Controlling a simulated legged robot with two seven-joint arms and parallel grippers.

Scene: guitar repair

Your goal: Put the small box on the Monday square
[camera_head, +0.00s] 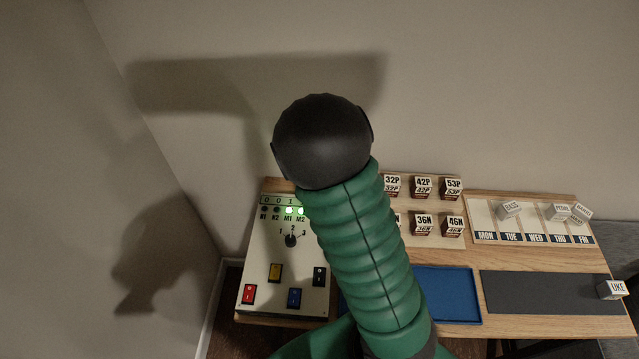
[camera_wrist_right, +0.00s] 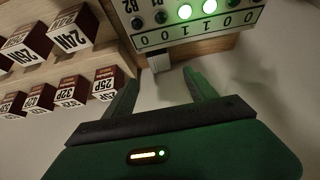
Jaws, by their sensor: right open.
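The weekday board (camera_head: 534,228) lies at the right of the table in the head view. Its Monday square (camera_head: 483,215), at the left end, is bare. A small white box lettered BASS (camera_head: 509,209) sits at about the Tuesday square, and more white boxes (camera_head: 558,212) sit near the Thursday and Friday squares. A small white UKE box (camera_head: 613,289) sits at the right end of the dark mat. Which one is the task's small box I cannot tell. My right gripper (camera_wrist_right: 165,88) is open and empty in the wrist view, near the control panel. My left gripper is out of view.
The control panel (camera_head: 258,255) with lit green lamps stands at the left. A rack of lettered boxes (camera_head: 423,188) stands mid-table, partly hidden by my green arm; such boxes show in the wrist view (camera_wrist_right: 70,40). A blue tray (camera_head: 447,294) and the dark mat (camera_head: 540,292) lie in front.

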